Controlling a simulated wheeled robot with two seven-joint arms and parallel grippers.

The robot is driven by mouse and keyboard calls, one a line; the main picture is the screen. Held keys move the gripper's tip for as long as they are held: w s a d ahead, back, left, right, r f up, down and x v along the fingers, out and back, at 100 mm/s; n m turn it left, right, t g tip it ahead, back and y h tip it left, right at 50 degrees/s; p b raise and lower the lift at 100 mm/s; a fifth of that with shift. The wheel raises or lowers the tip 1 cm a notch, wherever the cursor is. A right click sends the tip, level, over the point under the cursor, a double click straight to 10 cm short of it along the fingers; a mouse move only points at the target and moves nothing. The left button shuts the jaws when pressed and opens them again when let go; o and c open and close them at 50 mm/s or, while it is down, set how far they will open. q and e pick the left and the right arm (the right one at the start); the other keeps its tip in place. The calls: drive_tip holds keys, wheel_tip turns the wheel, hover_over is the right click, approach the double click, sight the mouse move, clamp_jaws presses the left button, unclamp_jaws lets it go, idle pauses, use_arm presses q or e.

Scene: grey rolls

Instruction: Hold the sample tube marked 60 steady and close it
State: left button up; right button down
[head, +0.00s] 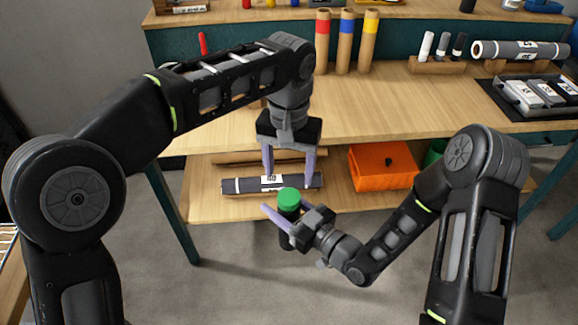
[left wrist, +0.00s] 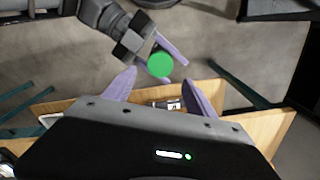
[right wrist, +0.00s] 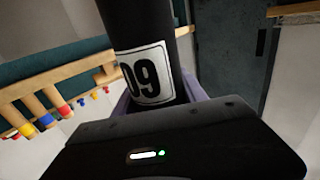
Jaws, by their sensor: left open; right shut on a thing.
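My right gripper (head: 290,222) is shut on a dark upright tube (head: 289,236) in front of the table. The cap also shows in the left wrist view (left wrist: 160,65). My left gripper (head: 288,172) is open and empty, pointing down just above the cap, with its fingers apart. In the left wrist view the cap lies beyond the left fingertips (left wrist: 158,88).
A grey roll with a white label (head: 240,186) lies on the lower shelf behind the grippers, near an orange bin (head: 370,175). The tabletop (head: 400,110) holds several upright rolls, a pen holder (head: 440,66) and a dark tray (head: 500,104). The floor in front is clear.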

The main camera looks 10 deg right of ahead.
sight(289, 196)
use_arm(q)
drive_tip(key=shift+f, duration=3.9)
clamp_jaws()
drive_tip(key=shift+m, duration=0.9)
drive_tip(key=shift+o, duration=0.7)
unclamp_jaws()
drive_tip(key=shift+r, duration=0.1)
